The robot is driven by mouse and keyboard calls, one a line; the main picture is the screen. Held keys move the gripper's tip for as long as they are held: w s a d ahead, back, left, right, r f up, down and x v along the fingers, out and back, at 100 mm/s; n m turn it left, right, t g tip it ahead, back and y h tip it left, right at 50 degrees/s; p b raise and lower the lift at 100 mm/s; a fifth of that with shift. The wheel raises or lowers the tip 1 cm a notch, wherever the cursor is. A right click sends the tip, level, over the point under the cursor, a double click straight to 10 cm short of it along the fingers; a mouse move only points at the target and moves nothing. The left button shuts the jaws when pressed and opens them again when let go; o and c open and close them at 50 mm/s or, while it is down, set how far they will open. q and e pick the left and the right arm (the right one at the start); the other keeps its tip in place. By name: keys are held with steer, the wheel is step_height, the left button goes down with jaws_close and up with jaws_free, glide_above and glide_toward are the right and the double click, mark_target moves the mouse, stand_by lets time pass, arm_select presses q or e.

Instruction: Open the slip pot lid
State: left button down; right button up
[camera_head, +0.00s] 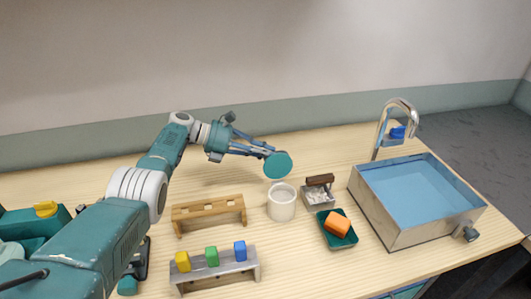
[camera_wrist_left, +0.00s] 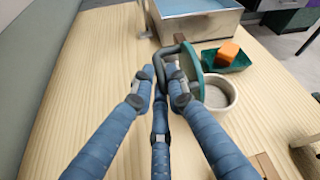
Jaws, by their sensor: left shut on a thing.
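The slip pot (camera_head: 281,204) is a white cup-like pot standing on the table with its mouth uncovered. Its teal round lid (camera_head: 279,166) is held tilted, nearly on edge, above and just behind the pot. My left gripper (camera_head: 266,153) is shut on the lid's dark loop handle. In the left wrist view the fingers (camera_wrist_left: 161,82) close around the handle, with the lid (camera_wrist_left: 191,68) seen edge-on beside them. The pot (camera_wrist_left: 230,92) sits below and right of the lid there, its mouth partly hidden by the lid. My right gripper is not in view.
A wooden rack (camera_head: 208,208) and a grey rack (camera_head: 216,268) with coloured blocks stand left of the pot. A small box (camera_head: 317,195) and a green tray (camera_head: 349,240) with an orange sponge (camera_head: 338,225) stand right. A sink (camera_head: 415,200) lies farther right.

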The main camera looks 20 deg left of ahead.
arm_select(q)
steer(key=shift+w+r, duration=0.3)
steer(key=shift+r, duration=0.2)
steer(key=c, duration=2)
jaws_free()
steer(key=shift+o, duration=0.9)
steer(key=shift+f, duration=0.3)
steer(key=v, duration=1.2)
